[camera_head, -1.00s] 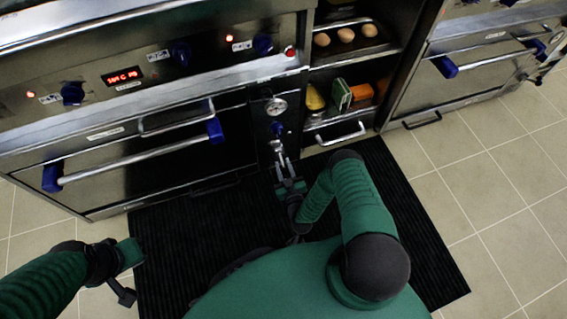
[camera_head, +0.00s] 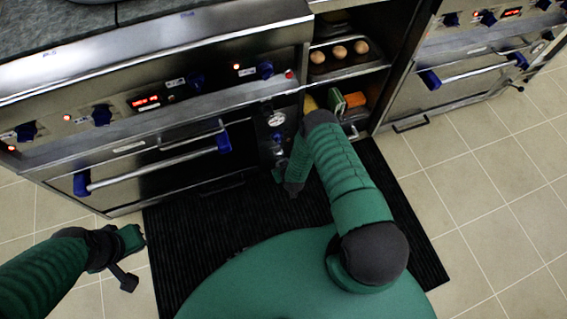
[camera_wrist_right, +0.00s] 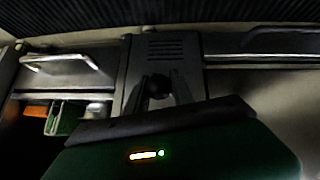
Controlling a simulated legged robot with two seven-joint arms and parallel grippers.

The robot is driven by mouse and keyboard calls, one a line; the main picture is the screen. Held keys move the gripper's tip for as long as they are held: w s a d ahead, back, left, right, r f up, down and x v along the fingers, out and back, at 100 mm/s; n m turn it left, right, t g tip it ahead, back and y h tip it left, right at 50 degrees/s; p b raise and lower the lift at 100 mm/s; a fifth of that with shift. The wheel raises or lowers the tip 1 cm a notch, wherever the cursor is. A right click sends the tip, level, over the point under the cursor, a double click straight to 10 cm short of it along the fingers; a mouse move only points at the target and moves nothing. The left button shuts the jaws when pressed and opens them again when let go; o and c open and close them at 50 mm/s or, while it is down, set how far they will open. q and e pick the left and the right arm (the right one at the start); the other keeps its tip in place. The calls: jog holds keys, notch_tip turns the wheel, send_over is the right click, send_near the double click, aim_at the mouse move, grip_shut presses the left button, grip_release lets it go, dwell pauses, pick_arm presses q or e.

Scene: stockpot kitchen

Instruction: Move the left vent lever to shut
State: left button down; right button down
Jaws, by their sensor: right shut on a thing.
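A narrow dark vent panel (camera_wrist_right: 166,48) with slots fills the middle of the right wrist view. A small round dark knob (camera_wrist_right: 158,86), seemingly the end of the left vent lever, shows between the fingers of my right gripper (camera_wrist_right: 160,92), which is shut on it. The lever's shaft and exact angle are hidden. In the head view my right gripper (camera_head: 279,160) is low at the narrow panel under the round gauge (camera_head: 276,119), partly covered by my own forearm. My left gripper (camera_head: 128,262) hangs over the floor at lower left, away from the oven; its jaw opening is unclear.
The left oven door handle (camera_head: 150,168) with blue ends is left of the panel. A shelf with eggs (camera_head: 340,52) and items in a drawer (camera_head: 345,100) are to its right. A second oven (camera_head: 460,75) stands far right. A black mat (camera_head: 205,225) covers the floor ahead.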

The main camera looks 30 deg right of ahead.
jog(key=shift+w+r, duration=0.15)
dwell(0.4)
jog(key=c, duration=1.1)
grip_release()
jog(key=p+v, duration=0.7)
jog(key=v, duration=0.9)
jog(key=shift+r, duration=0.35)
